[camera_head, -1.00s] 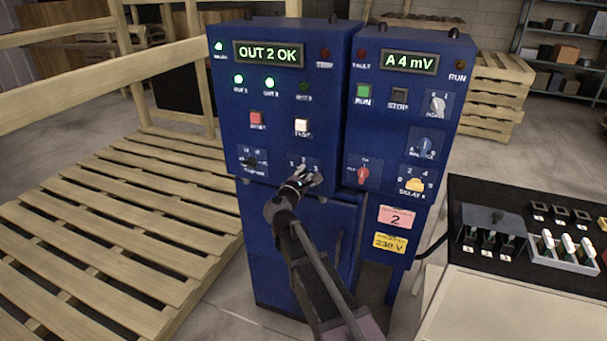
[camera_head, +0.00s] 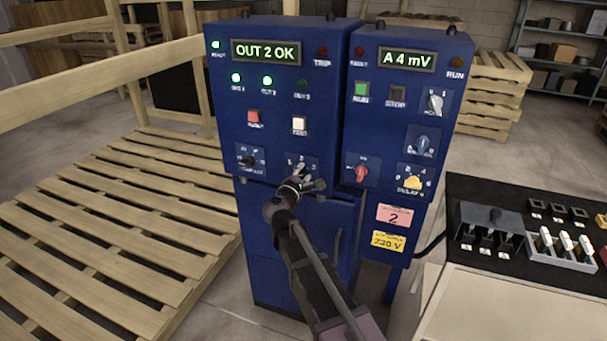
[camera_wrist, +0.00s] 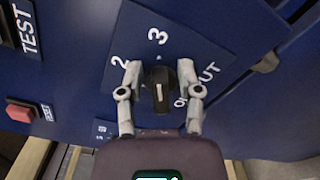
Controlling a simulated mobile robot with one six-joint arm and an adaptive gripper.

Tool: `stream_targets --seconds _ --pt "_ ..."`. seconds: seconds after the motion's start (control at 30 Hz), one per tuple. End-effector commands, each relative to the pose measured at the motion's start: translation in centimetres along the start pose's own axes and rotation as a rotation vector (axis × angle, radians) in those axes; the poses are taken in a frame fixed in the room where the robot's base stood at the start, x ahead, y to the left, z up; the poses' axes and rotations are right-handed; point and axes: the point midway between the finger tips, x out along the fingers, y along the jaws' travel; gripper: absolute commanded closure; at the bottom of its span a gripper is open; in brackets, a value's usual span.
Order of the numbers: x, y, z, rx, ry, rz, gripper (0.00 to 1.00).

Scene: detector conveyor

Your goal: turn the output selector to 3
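The output selector is a black knob (camera_wrist: 160,88) with a white line, on a blue plate (camera_wrist: 190,48). In the wrist view the plate's 3 lies above the knob and its 2 to the upper left. The white line runs nearly up and down the picture, in line with the 3. My gripper (camera_wrist: 160,75) has one finger on each side of the knob, with the fingers apart; contact is hard to tell. In the head view my gripper (camera_head: 301,186) is just below the selector (camera_head: 300,170). The display (camera_head: 266,52) reads OUT 2 OK.
The OUT 1 and OUT 2 lamps (camera_head: 267,81) are green; the OUT 3 lamp (camera_head: 302,84) is dark. A red button (camera_head: 254,117) and a white button (camera_head: 299,124) sit above. A red knob (camera_head: 361,173) is close on the right, another black knob (camera_head: 248,161) on the left.

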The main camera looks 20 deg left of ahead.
Motion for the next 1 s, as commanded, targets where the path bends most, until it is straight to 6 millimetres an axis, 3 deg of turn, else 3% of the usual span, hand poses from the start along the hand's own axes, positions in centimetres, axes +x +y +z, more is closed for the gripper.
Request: stream_targets --seconds 0.57,1.0 --pt "-0.9 0.0 0.1 -0.002 0.000 0.001 0.44" --pt "-7.0 -0.1 0.1 -0.001 0.001 0.001 0.44"
